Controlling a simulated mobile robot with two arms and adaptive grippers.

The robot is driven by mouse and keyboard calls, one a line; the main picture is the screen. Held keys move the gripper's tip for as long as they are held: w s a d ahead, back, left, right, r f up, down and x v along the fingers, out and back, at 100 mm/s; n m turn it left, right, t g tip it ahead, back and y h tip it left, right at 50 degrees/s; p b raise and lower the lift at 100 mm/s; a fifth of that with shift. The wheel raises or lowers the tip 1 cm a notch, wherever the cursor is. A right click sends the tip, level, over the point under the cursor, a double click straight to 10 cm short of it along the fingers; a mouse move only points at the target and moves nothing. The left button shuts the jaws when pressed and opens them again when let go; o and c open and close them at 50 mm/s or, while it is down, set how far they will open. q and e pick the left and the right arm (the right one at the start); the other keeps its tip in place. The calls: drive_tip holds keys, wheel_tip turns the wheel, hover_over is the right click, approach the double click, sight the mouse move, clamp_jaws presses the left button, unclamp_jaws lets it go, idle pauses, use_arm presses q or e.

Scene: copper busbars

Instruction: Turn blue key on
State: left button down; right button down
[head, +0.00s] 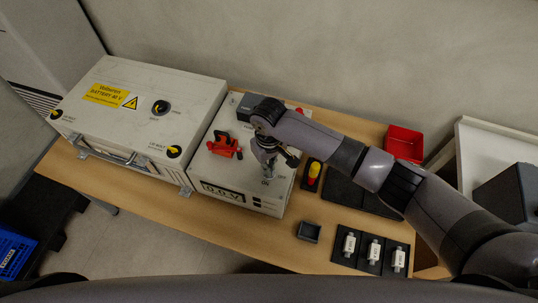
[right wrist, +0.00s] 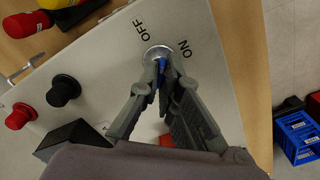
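The blue key (right wrist: 162,68) sits in a round silver lock (right wrist: 151,53) on the light panel of the grey-white box (head: 222,171). OFF and ON are printed beside the lock. My right gripper (right wrist: 162,67) is over the lock, with its fingertips closed around the key, one on each side. The fingers cover much of the key, so I cannot tell exactly which way it points. In the head view my right gripper (head: 268,170) is above the front right of the box top and hides the key. My left gripper is not in view.
A red handle (head: 224,145) stands left of my gripper on the box. A battery case (head: 140,105) is at the left. Black and red knobs (right wrist: 63,90) are near the lock.

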drive_tip(key=m+p, duration=0.3)
drive_tip(key=p, duration=0.1)
drive_tip(key=m+p, duration=0.2)
drive_tip(key=shift+r+m, duration=0.25)
drive_tip(key=shift+m, duration=0.05)
drive_tip(key=m+p, duration=0.2)
drive_tip(key=shift+f+m, duration=0.1)
drive_tip(key=shift+m, duration=0.3)
drive_tip(key=shift+m+p, duration=0.45)
drive_tip(key=shift+m, duration=0.25)
drive_tip(key=shift+w+f, duration=0.1)
drive_tip(key=c, duration=1.8)
unclamp_jaws()
wheel_tip(320, 180, up, 12)
